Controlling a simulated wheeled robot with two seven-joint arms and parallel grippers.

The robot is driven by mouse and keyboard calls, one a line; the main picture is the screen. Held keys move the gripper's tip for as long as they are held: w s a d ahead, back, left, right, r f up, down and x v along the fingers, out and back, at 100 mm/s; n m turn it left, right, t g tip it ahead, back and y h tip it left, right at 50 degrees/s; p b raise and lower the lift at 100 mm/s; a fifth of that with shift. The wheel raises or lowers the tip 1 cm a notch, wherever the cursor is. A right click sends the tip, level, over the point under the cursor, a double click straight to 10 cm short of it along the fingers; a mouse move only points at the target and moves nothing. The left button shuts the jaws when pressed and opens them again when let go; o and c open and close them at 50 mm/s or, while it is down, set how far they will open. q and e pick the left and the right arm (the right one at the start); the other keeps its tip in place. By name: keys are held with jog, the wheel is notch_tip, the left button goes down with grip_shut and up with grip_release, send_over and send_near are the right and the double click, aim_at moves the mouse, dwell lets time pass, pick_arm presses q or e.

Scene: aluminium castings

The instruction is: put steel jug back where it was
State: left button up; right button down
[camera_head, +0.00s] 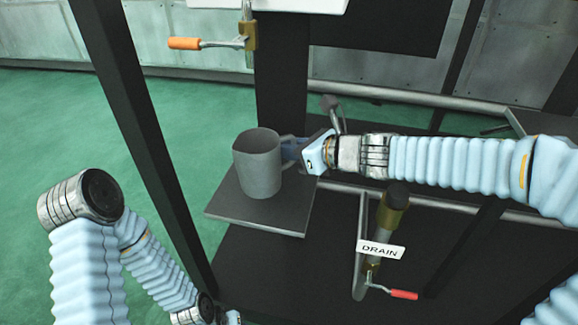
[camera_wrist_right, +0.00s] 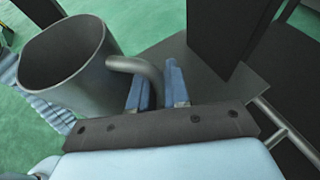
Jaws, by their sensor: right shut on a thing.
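The steel jug (camera_head: 259,165) is a grey, open-topped cylinder, upright, in front of the dark post in the head view. It appears over the left part of a small square grey shelf (camera_head: 295,216); I cannot tell whether its base touches it. My right gripper (camera_head: 292,149) comes from the right and is shut on the jug's handle. In the right wrist view the jug (camera_wrist_right: 68,65) is at upper left, and its curved handle (camera_wrist_right: 137,68) runs between the blue fingers (camera_wrist_right: 158,88). My left arm is at lower left in the head view; its fingers are not visible.
A dark post (camera_head: 281,90) stands behind the shelf and a slanted dark upright (camera_head: 150,140) is to its left. A valve with an orange handle (camera_head: 184,43) hangs above. A DRAIN label (camera_head: 380,250) and red-handled valve (camera_head: 403,294) sit below my right arm.

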jog(key=shift+w+f, duration=0.25)
jog(key=shift+f, duration=0.15)
jog(key=f, duration=0.1)
jog(key=f+b, duration=0.2)
jog(key=shift+w+a, duration=0.1)
jog(key=shift+w, duration=0.15)
jog(key=shift+f, duration=0.1)
jog(key=shift+f+b, duration=0.1)
jog(key=shift+b, duration=0.25)
jog(key=shift+f, duration=0.15)
jog(key=c, duration=1.1)
grip_release()
